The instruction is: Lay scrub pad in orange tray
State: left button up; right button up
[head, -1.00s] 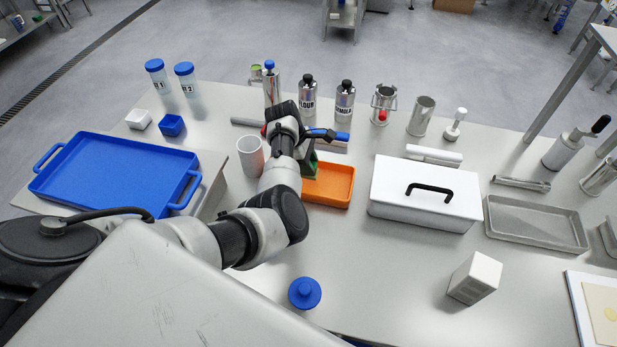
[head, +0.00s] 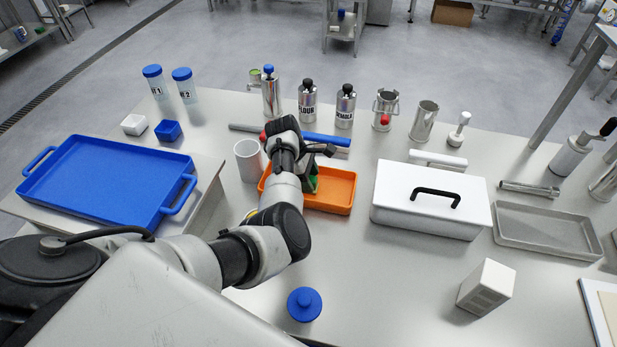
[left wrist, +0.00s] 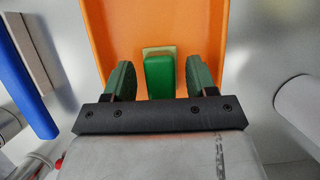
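The orange tray (head: 336,190) lies on the table, partly hidden by my left arm in the head view. In the left wrist view the tray (left wrist: 108,28) spans the upper middle. The scrub pad (left wrist: 160,76), green with a pale yellowish layer, is over the tray floor and appears to rest on it. My left gripper (left wrist: 160,82) has its two green fingers on either side of the pad, with visible gaps between. It is open. In the head view the left gripper (head: 308,178) is at the tray, mostly hidden by its own wrist. My right gripper is not in view.
A white cup (head: 249,160) stands close left of the tray. A white lidded box (head: 425,205) is to the right. A blue bar (head: 325,139) and several canisters stand behind. A blue-knobbed lid (head: 304,304) lies in front.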

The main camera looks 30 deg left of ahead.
pick_arm(q)
jog(key=shift+r, duration=0.1)
jog(key=shift+a+r, duration=0.2)
jog(key=shift+r, duration=0.1)
jog(key=v, duration=1.1)
jog(key=shift+s+a+r, duration=0.1)
jog(key=shift+r, duration=0.05)
